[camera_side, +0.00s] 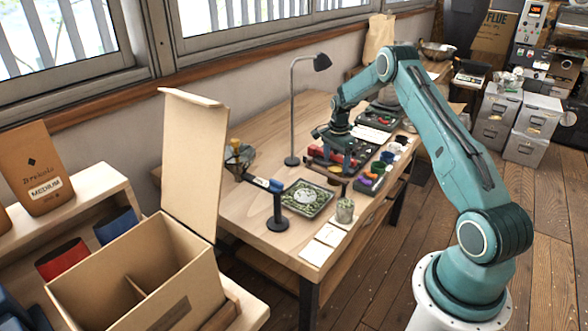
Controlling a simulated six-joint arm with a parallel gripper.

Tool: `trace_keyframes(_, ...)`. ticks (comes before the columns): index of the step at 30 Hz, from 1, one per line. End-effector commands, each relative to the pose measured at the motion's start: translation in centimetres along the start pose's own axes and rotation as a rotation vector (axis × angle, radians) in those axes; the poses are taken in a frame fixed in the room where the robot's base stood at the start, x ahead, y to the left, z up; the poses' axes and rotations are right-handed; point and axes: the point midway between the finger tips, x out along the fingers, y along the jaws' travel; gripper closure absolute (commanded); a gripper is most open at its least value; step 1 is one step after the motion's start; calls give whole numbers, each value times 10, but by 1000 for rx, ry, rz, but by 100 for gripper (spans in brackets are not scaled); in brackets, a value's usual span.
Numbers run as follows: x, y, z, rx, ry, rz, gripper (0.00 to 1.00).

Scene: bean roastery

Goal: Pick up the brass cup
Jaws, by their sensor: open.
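My gripper (343,160) is open and points down over the middle of the wooden table, above a dark tray area with red items. A small brass-coloured round thing (335,171), which looks like the brass cup, shows just below the jaws. It is small and partly hidden by the gripper and the things around it. I cannot tell whether the jaws touch it or stand around it.
A square tray of green beans (308,198), a glass jar of beans (345,210) and white cards (322,244) lie nearer. A black lamp (293,110) stands behind. A blue-and-black tool on a stand (277,210) is at left. Several coloured cups (378,168) stand right of the gripper.

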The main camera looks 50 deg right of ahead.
Motion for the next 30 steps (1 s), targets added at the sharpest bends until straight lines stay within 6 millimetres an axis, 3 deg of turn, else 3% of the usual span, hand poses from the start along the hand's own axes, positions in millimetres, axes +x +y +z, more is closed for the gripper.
trace_keyframes(11,9,0,-1,0,-1,2,27)
trace_keyframes(21,45,1,-5,0,0,1,27)
trace_keyframes(30,55,0,-5,-1,0,0,27)
